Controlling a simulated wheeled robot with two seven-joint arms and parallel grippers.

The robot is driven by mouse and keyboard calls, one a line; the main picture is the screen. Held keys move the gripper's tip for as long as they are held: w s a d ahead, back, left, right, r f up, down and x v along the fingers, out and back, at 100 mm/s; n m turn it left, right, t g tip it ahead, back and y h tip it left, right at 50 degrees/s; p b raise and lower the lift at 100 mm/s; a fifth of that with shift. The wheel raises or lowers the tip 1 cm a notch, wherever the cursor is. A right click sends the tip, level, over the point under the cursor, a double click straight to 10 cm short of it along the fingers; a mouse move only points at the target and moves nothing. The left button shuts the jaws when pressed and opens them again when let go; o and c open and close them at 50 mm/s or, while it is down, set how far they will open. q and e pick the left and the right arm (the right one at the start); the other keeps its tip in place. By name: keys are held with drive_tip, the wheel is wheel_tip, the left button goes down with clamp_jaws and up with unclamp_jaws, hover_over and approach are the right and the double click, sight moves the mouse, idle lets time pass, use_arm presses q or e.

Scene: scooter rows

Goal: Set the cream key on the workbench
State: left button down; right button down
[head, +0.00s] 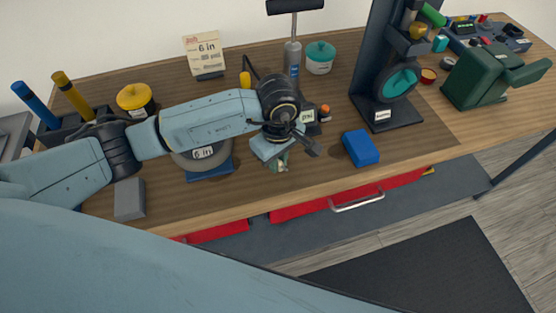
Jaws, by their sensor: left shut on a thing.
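My left gripper (284,158) hangs over the front part of the wooden workbench (310,180), pointing down. It is shut on a small pale thing (278,165), which I take to be the cream key. The gripper and wrist hide most of it, so its shape is unclear. I cannot tell whether it touches the bench top. My right gripper is out of view.
A blue block (360,148) lies right of the gripper, and a grey block (130,199) at the left. A dark press stand (385,110) and a green vise (480,78) stand further right. A teal-lidded jar (320,58) stands behind. Red drawers (345,199) sit below the front edge.

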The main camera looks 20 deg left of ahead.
use_arm(q)
drive_tip(key=shift+f, duration=0.4)
drive_tip(key=shift+f, duration=0.2)
drive_tip(key=c, duration=1.4)
unclamp_jaws()
drive_tip(key=shift+r, duration=0.15)
wheel_tip(320, 180, up, 12)
drive_tip(key=shift+r+b, duration=0.1)
drive_tip(key=shift+b, duration=0.2)
